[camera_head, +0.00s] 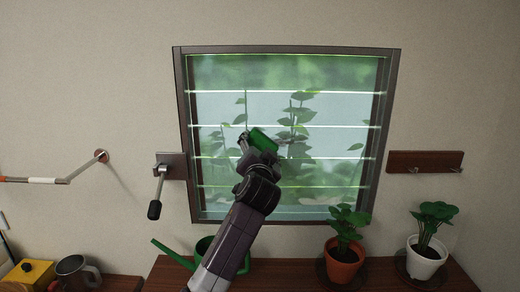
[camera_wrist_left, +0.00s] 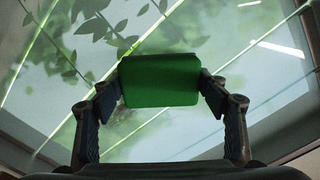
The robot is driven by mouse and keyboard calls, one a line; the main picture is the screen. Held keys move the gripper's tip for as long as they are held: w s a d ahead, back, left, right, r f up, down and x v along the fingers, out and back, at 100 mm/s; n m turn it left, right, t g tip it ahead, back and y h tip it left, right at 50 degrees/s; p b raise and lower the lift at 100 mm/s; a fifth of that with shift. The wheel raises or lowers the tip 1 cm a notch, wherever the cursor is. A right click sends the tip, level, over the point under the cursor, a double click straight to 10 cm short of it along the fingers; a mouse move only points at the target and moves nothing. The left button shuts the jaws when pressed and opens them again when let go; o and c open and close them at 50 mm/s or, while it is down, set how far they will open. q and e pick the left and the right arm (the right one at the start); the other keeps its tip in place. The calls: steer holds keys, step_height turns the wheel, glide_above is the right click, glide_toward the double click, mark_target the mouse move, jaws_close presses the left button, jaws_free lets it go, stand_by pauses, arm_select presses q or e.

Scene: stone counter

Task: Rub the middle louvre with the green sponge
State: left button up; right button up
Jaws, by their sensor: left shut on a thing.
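The green sponge (camera_head: 262,139) is held up in front of the middle of the louvred window in the head view. My left gripper (camera_head: 258,147) is shut on it. In the left wrist view the sponge (camera_wrist_left: 160,80) sits between both fingers of the gripper (camera_wrist_left: 161,88). The middle louvre (camera_head: 330,142) is a pale glass slat behind the sponge; part of it is hidden by the sponge and my gripper. I cannot tell whether the sponge touches the glass. My right gripper is in neither view.
A dark frame (camera_head: 181,110) surrounds the louvres. A crank handle (camera_head: 157,190) sticks out left of it, and a hook rail (camera_head: 425,161) is on the right. Below stand a green watering can (camera_head: 203,249), a terracotta-potted plant (camera_head: 343,262) and a white-potted plant (camera_head: 425,258).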

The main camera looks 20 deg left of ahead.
mark_target(274, 148)
arm_select(q)
steer(key=shift+w, duration=0.2)
steer(key=shift+w+d+b, duration=0.2)
steer(key=shift+w+d, duration=0.05)
steer(key=shift+d, duration=0.7)
steer(key=shift+w+d+b, duration=0.2)
steer(key=shift+d, duration=0.75)
steer(key=shift+w+d+b, duration=0.25)
steer(key=shift+w+d, duration=0.05)
steer(key=shift+d, duration=0.45)
steer(key=shift+w+d+b, duration=0.2)
steer(key=shift+w+d, duration=0.05)
steer(key=shift+d, duration=0.5)
steer(key=shift+w+d+r+b, duration=0.1)
steer(key=shift+w+d+b, duration=0.2)
steer(key=shift+d, duration=0.55)
steer(key=shift+w+d+b, duration=0.15)
steer(key=shift+d+b, duration=0.1)
steer(key=shift+d, duration=0.55)
steer(key=shift+w+d+b, duration=0.3)
steer(key=shift+d+b, duration=0.05)
steer(key=shift+d, duration=0.55)
steer(key=shift+w+d+b, duration=0.25)
steer(key=shift+d+b, duration=0.05)
steer(key=shift+d, duration=0.6)
steer(key=shift+s+a+p, duration=0.3)
steer(key=shift+a, duration=0.7)
steer(key=shift+s+a+p, duration=0.25)
steer(key=shift+s+a, duration=0.05)
steer(key=shift+a, duration=0.65)
